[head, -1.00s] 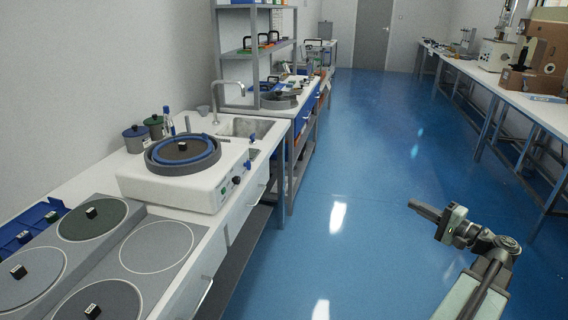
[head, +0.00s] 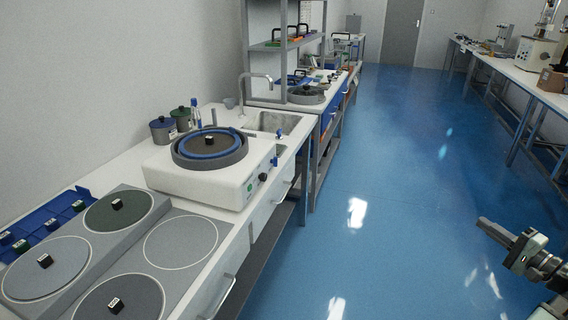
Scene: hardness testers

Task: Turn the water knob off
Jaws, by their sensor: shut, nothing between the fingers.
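A white polishing machine (head: 205,178) with a round blue-rimmed basin (head: 210,148) stands on the left bench. Its front face carries a dark knob (head: 262,177) and a smaller blue control (head: 275,161) to the right. A small blue handle (head: 279,134) stands up near the sink's front edge. Which of these is the water knob, and how it is set, I cannot tell. My gripper (head: 482,224) is at the lower right, over the floor, far from the machine. It is shut and empty, pointing left.
A sink (head: 270,122) with a curved tap (head: 243,90) lies behind the machine. Grey plates with round discs (head: 120,255) fill the near bench. The blue floor (head: 390,200) between the benches is clear. Another bench (head: 520,85) runs along the right.

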